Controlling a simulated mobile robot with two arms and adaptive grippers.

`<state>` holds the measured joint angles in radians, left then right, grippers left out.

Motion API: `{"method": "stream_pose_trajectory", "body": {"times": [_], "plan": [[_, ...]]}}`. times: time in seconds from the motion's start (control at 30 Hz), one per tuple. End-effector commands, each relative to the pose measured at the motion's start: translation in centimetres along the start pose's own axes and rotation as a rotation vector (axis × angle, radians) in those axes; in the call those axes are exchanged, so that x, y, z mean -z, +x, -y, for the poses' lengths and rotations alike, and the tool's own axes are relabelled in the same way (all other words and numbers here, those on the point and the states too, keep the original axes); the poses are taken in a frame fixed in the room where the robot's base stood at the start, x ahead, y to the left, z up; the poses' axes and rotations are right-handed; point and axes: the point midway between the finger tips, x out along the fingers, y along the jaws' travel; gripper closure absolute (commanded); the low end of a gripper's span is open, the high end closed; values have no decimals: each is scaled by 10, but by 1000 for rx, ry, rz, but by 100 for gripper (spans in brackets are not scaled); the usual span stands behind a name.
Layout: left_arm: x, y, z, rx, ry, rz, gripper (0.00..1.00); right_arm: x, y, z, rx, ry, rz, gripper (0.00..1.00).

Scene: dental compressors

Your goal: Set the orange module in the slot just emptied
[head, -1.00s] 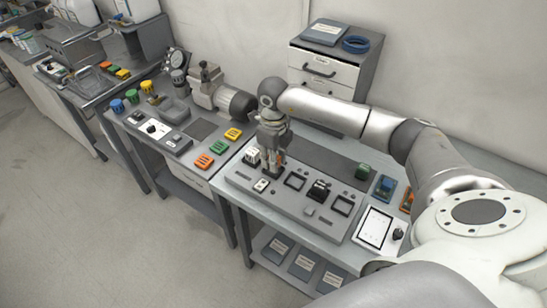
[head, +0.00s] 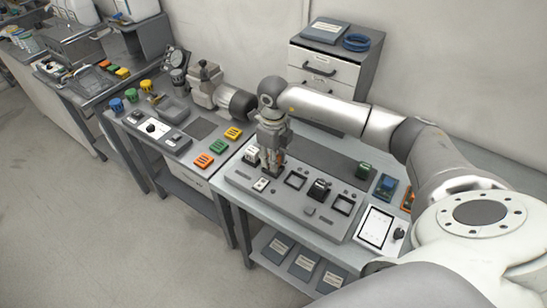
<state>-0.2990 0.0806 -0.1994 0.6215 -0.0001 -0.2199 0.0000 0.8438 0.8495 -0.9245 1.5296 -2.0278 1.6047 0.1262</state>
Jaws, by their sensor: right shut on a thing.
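My right gripper (head: 273,170) points down at the left part of the grey panel (head: 325,231) on the right-hand bench. It is shut on the orange module (head: 282,157), of which only a small orange sliver shows beside the fingers. The fingers hide the spot on the panel under them, so I cannot tell whether the module touches it. Two dark-framed square slots, one left (head: 295,181) and one right (head: 342,205), look empty. A black module (head: 319,190) stands between them. My left gripper is out of view.
A white module (head: 251,155) stands close left of the gripper. A white tablet-like panel (head: 377,227) lies at right.

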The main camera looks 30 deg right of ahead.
Motion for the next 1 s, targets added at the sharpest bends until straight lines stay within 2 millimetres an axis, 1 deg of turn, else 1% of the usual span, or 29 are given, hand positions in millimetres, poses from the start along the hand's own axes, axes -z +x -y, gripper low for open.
{"method": "stream_pose_trajectory", "body": {"times": [0.17, 0.6, 1.0], "plan": [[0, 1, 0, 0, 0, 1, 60, 0, 1, 0, 0, 0, 0, 98], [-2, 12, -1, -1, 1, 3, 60, 0, 13, 0, 0, 0, 1, 98], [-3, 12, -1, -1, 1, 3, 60, 0, 13, 0, 0, 0, 1, 98]]}}
